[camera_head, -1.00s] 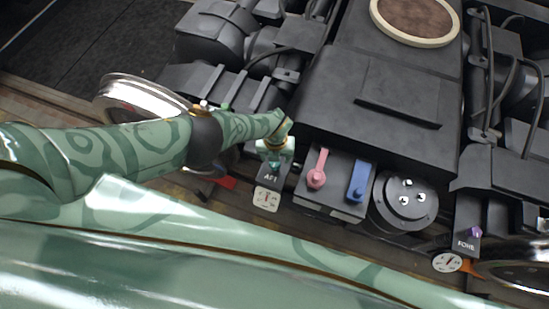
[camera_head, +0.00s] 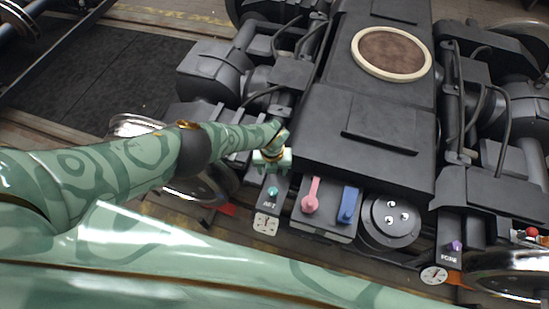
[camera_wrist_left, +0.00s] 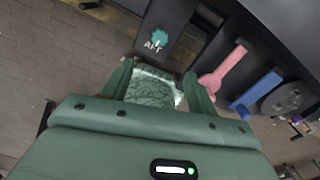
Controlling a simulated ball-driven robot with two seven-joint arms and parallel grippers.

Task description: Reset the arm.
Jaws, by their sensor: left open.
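My left arm comes in from the left in the head view, and its gripper (camera_head: 272,158) hangs just above and behind a teal knob (camera_head: 271,192). The knob sits on a dark box with a small white gauge (camera_head: 265,223) on its front. In the left wrist view my left gripper (camera_wrist_left: 158,88) has its two fingers apart. The teal knob (camera_wrist_left: 158,37) shows beyond the fingertips, clear of them, beside a white label. A patterned green surface, seemingly part of me, shows between the fingers. My right gripper is not in view.
Right of the knob are a pink lever (camera_head: 310,195), a blue lever (camera_head: 348,205) and a round black cover (camera_head: 390,220). A purple knob (camera_head: 454,245) and another gauge (camera_head: 434,275) stand at lower right. The dark bogie body (camera_head: 365,130) fills the space behind.

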